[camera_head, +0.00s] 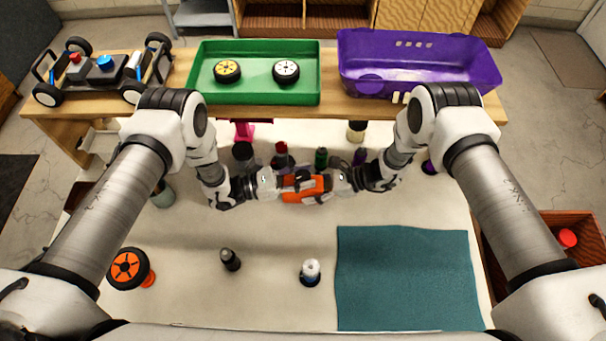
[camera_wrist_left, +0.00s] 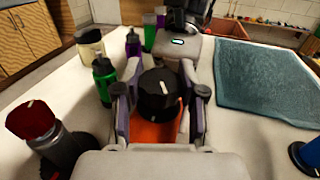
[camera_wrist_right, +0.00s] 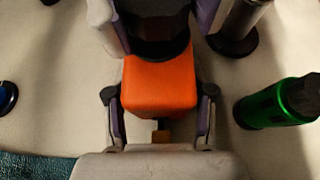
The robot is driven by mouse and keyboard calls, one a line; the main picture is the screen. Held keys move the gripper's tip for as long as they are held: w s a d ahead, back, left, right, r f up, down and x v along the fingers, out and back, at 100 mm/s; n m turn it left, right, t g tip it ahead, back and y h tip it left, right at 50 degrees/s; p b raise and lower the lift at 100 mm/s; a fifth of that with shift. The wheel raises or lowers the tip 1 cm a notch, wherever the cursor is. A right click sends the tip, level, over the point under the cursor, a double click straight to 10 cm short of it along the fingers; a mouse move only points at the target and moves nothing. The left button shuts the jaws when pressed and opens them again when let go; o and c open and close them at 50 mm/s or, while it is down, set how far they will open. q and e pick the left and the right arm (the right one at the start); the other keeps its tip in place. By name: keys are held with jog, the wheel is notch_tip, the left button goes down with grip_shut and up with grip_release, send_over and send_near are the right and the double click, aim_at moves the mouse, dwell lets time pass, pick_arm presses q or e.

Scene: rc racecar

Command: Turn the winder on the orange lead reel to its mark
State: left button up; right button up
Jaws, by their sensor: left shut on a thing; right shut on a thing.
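The orange lead reel (camera_head: 303,188) is a boxy orange body held between my two grippers above the middle of the table. My right gripper (camera_wrist_right: 158,110) is shut on its orange body (camera_wrist_right: 160,85). My left gripper (camera_wrist_left: 155,100) is shut around the winder, a black round knob (camera_wrist_left: 158,98) on the reel's end. A white line shows on the knob's rim in the left wrist view. The orange body (camera_wrist_left: 152,133) shows below the knob.
Several bottles, among them a green one (camera_wrist_right: 275,103), stand close behind the grippers. A teal mat (camera_head: 405,280) lies front right. A green tray (camera_head: 255,97) and purple basket (camera_head: 440,75) are behind.

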aim_at(303, 176)
pick_arm(q)
jog(key=m+g, duration=0.2)
jog(key=g, duration=0.2)
jog(key=shift+w+m+h, duration=0.1)
jog(key=shift+m+h, duration=0.2)
jog(key=shift+m, duration=0.1)
jog(key=shift+m+g, duration=0.9)
jog(key=shift+g, duration=0.7)
jog(key=o, duration=1.2)
jog(key=shift+r, duration=0.1)
notch_tip(303, 176, up, 10)
jog(key=shift+f, duration=0.1)
